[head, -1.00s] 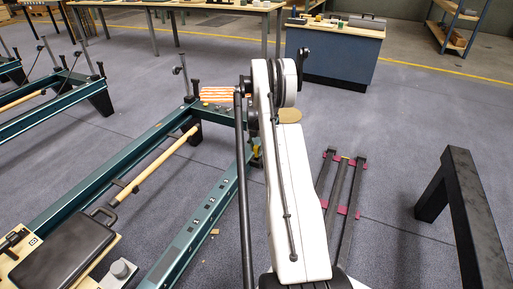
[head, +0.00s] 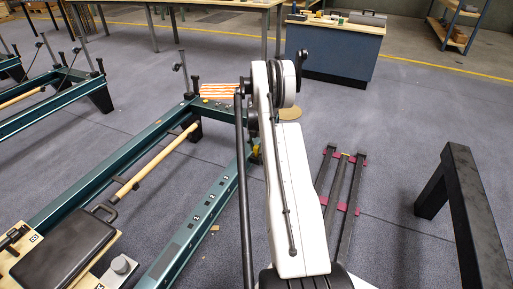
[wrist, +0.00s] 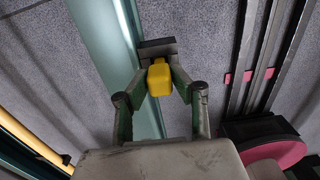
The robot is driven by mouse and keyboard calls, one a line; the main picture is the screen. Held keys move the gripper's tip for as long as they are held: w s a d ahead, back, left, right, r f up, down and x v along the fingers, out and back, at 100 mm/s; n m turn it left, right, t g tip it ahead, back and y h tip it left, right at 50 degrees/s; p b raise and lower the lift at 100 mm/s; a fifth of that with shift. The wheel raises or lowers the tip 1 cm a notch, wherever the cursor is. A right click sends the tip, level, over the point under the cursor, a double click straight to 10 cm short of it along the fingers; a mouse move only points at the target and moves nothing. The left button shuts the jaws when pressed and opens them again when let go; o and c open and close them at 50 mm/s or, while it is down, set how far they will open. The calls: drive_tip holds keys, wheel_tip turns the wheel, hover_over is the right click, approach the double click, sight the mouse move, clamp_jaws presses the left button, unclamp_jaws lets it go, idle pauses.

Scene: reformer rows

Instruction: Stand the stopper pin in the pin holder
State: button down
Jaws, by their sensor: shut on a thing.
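My gripper (wrist: 160,82) has its two green-sided fingers shut on a yellow block-like piece, which looks like the head of the stopper pin (wrist: 159,78). A dark flat block (wrist: 157,48) shows just beyond the yellow piece; I cannot tell whether they touch or what the block is. The gripper is over or beside the teal rail (wrist: 105,40). In the head view a bit of yellow (head: 256,151) shows beside my arm near the far end of the teal rail (head: 203,213). The pin's shaft is hidden. I cannot make out the pin holder for certain.
The reformer's wooden bar (head: 155,162) and black padded block (head: 62,250) lie to the left. A striped orange-and-white cloth (head: 219,90) lies at its far end. Dark rails with magenta parts (head: 343,157) lie to the right, then a black frame (head: 455,190). A blue cabinet (head: 335,55) stands behind.

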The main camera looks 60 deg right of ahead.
drive_tip(key=shift+f, duration=1)
drive_tip(key=c, duration=1.4)
unclamp_jaws()
wheel_tip(320, 180, up, 12)
